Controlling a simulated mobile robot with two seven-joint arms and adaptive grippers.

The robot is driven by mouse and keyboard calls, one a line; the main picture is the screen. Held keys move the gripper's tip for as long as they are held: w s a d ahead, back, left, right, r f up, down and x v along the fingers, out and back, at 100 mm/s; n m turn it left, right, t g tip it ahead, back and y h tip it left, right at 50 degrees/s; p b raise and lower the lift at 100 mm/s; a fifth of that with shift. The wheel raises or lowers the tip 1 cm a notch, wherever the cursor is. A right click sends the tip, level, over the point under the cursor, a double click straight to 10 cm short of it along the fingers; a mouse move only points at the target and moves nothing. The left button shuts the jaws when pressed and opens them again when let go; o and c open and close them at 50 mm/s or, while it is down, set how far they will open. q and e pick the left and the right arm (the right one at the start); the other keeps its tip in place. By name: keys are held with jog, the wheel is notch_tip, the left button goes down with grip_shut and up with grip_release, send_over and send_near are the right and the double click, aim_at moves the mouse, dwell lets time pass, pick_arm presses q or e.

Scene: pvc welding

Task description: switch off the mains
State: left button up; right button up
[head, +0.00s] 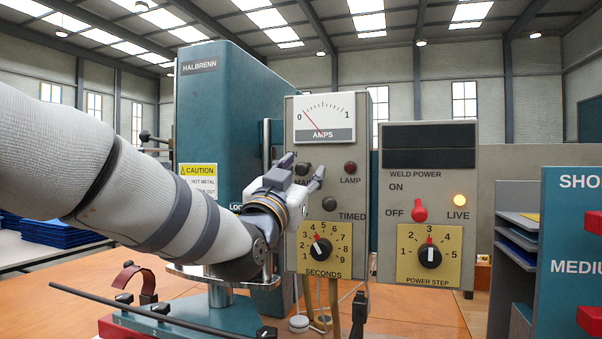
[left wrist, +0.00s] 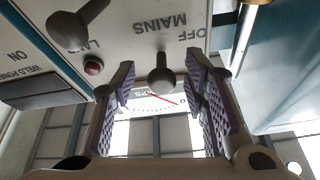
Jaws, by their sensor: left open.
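The mains switch is a small dark ball-ended lever (head: 303,168) on the grey panel under the amps meter, above the partly covered MAINS label. In the upside-down left wrist view the lever (left wrist: 162,76) stands between my finger pads, with OFF and MAINS printed beside it. My left gripper (head: 304,170) is open, one finger on each side of the lever. A gap shows on both sides of it in the wrist view, so the pads look apart from it. The lever's exact on or off setting is hard to tell. My right gripper is not in view.
A dark red lamp (head: 350,167) and the timed lever (head: 329,203) sit close to my fingers, above the seconds dial (head: 320,249). The amps needle (head: 314,121) sits off zero. The right-hand panel has a red weld power switch (head: 420,211) and a lit LIVE lamp (head: 459,200).

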pick_arm(q)
jog(key=shift+w, duration=0.15)
grip_shut()
jog(key=shift+w+f, duration=0.15)
jog(key=shift+f, duration=0.15)
jog(key=shift+w+f+t+h+b, duration=0.25)
jog(key=shift+f+t+h+b, duration=0.4)
jog(key=shift+t, duration=0.65)
jog(key=shift+s+r, duration=0.2)
jog(key=shift+r, duration=0.1)
grip_release()
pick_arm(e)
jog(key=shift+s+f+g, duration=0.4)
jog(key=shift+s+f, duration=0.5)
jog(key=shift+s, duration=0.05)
